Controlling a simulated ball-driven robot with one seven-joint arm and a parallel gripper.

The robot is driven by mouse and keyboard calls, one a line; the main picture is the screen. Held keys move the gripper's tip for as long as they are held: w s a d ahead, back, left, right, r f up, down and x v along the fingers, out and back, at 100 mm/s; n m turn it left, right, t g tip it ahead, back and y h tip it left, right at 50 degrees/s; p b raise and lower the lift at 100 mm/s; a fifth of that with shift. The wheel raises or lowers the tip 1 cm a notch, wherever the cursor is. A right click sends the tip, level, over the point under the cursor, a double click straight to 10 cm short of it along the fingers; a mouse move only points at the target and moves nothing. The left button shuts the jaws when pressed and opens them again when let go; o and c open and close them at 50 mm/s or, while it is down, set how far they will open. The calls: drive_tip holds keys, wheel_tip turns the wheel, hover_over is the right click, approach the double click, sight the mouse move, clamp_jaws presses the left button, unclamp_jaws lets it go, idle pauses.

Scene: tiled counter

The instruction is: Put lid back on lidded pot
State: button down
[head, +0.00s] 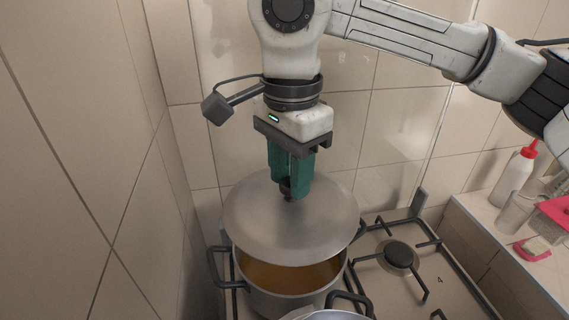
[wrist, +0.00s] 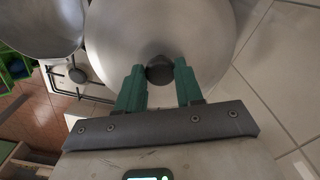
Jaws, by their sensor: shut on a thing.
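The round metal lid (head: 325,222) hangs in my gripper (head: 289,192), above the pot and a little towards its back. My gripper is shut on the lid's dark knob, which shows between the green fingers in the wrist view (wrist: 159,75). The pot (head: 275,302) stands on the hob, with dark side handles and orange-brown contents visible below the lid's front edge. The lid looks roughly level and apart from the front rim. It hides the back of the pot's rim. In the wrist view the lid (wrist: 205,35) covers the pot.
Another metal vessel (head: 335,315) sits in front, at the bottom edge, close to the pot. A free burner (head: 398,254) is to the right. Tiled walls stand close on the left and behind. A white bottle with a red cap (head: 514,177) stands on the right counter.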

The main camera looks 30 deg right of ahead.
sight(290, 203)
drive_tip(key=shift+w+f+b, duration=0.1)
drive_tip(key=shift+f+b, duration=0.9)
drive_tip(key=shift+f, duration=0.95)
drive_tip(key=shift+d+f+b, duration=0.1)
drive_tip(key=shift+f+b, duration=0.85)
drive_tip(key=shift+f, duration=0.2)
drive_tip(key=shift+f+b, duration=0.15)
drive_tip(key=shift+b, duration=0.6)
idle(0.5)
drive_tip(key=c, duration=0.6)
unclamp_jaws()
drive_tip(key=shift+c, duration=0.2)
drive_tip(key=shift+o, duration=0.3)
drive_tip(key=o, duration=0.4)
drive_tip(key=shift+r, duration=0.2)
